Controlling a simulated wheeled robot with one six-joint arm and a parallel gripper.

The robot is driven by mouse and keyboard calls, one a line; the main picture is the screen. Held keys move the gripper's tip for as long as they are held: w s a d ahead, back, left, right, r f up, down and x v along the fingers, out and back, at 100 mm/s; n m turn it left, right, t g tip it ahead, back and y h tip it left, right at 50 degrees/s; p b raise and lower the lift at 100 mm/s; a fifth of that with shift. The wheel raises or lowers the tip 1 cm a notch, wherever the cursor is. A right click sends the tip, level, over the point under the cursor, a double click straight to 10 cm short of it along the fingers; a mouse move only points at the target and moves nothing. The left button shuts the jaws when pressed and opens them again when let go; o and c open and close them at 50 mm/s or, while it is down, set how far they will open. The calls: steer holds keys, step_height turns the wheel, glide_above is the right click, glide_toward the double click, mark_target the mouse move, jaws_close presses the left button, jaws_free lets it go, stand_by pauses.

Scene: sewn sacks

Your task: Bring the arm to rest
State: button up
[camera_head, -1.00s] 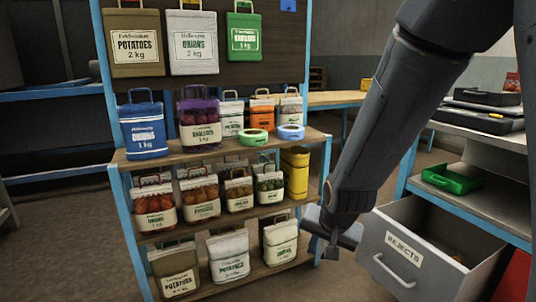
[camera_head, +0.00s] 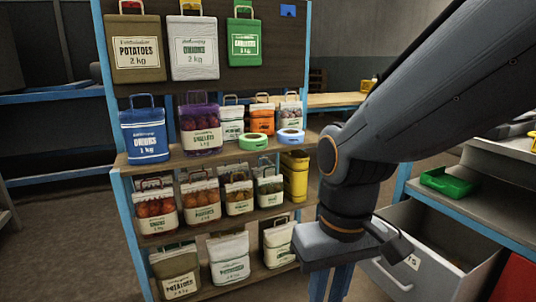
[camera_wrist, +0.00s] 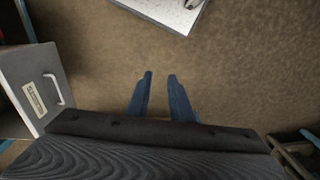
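My gripper (camera_head: 330,284) hangs in front of the right side of the sack shelf in the head view, its blue fingers pointing down. In the wrist view my gripper (camera_wrist: 160,77) shows two fingers standing apart with bare floor between them. It is open and empty. My arm crosses the right half of the head view and hides part of the drawer and bench behind it.
The open rejects drawer (camera_head: 393,281) is close to the right of my gripper; it also shows in the wrist view (camera_wrist: 32,88). A shelf (camera_head: 222,152) with several sacks stands left. A green tray (camera_head: 450,182) lies on the bench. Brown floor (camera_wrist: 230,75) is clear below.

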steer(key=d+r+m+p, duration=0.3)
steer(key=d+r+p, duration=0.7)
steer(key=p, duration=0.8)
steer(key=shift+s+r+h+p, duration=0.2)
steer(key=shift+r+h+p, duration=0.15)
steer(key=shift+r, duration=0.45)
